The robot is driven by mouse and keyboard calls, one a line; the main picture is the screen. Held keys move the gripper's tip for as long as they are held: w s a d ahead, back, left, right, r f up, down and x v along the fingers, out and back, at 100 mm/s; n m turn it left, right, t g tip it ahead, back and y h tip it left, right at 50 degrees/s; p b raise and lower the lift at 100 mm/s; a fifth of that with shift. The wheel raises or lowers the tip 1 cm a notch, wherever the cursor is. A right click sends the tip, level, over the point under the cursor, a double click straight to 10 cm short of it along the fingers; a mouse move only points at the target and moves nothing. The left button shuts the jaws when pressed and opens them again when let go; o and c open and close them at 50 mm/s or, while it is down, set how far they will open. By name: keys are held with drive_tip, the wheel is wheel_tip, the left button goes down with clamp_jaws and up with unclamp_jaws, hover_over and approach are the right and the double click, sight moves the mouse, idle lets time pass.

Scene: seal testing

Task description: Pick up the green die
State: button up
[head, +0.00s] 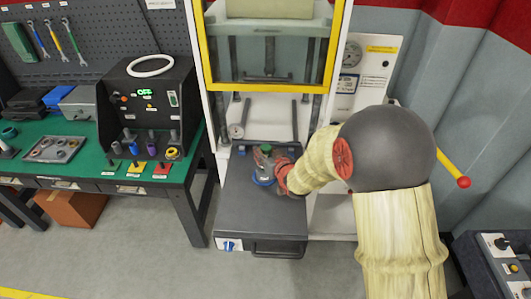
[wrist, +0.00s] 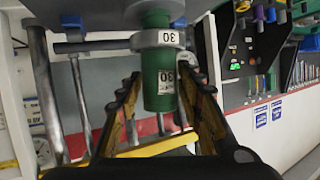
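The green die (wrist: 158,80) is a cylinder with white labels reading 30, in the middle of the wrist view. A pale collar (wrist: 152,39), also marked 30, circles it. My gripper (wrist: 158,80) has one finger on each side of the die. A small gap shows on the left; the right finger is very close, and contact there is unclear. In the head view, my gripper (head: 283,178) is beside the die, its fingers partly hidden.
The yellow-framed press (head: 206,60) rises behind the platform, with metal posts near the die. A green workbench (head: 60,160) with a tray (head: 55,149) and a black control box (head: 110,95) stands at left. A red-tipped lever (head: 463,182) projects at right.

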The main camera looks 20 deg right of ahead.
clamp_jaws()
drive_tip(key=shift+r, duration=0.1)
idle(0.5)
